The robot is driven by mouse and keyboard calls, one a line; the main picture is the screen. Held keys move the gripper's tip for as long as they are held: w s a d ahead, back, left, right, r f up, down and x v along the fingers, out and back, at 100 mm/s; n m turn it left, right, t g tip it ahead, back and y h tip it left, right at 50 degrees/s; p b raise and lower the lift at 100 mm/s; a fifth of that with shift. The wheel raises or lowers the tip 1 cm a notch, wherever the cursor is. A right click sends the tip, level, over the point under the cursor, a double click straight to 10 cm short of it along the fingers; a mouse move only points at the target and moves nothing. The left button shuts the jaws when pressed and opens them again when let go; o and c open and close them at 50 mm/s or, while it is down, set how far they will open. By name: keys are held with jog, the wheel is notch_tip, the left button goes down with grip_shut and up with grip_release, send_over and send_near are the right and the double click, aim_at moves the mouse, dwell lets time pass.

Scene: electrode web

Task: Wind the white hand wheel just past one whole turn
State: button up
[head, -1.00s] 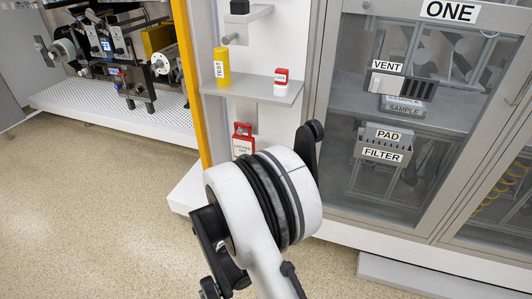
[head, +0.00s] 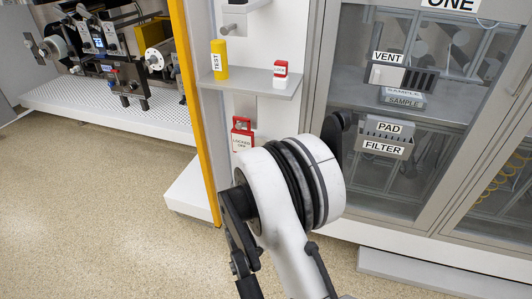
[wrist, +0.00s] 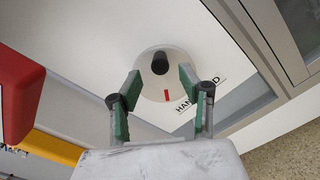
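The white hand wheel (wrist: 172,90) shows in the wrist view as a round disc on a white panel, with a black knob (wrist: 160,63) at its upper part and a red mark below the knob. My gripper (wrist: 160,75) is open, with one green-padded finger on each side of the knob in the picture. The fingers overlap the wheel's edges in view; I cannot tell whether they touch it. Nothing is held between them. In the head view my arm blocks the area, and neither the wheel nor the fingertips show.
A red lockout tag (head: 242,135) hangs left of my arm; a red thing (wrist: 18,85) also shows close at the wrist view's left edge. A shelf (head: 250,83) holds a yellow TEST cylinder (head: 219,60). A glazed cabinet (head: 430,190) stands right. Floor (head: 110,220) is clear at left.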

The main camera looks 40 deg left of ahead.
jog(key=shift+b+x, duration=0.65)
jog(key=shift+x, duration=2.3)
grip_shut()
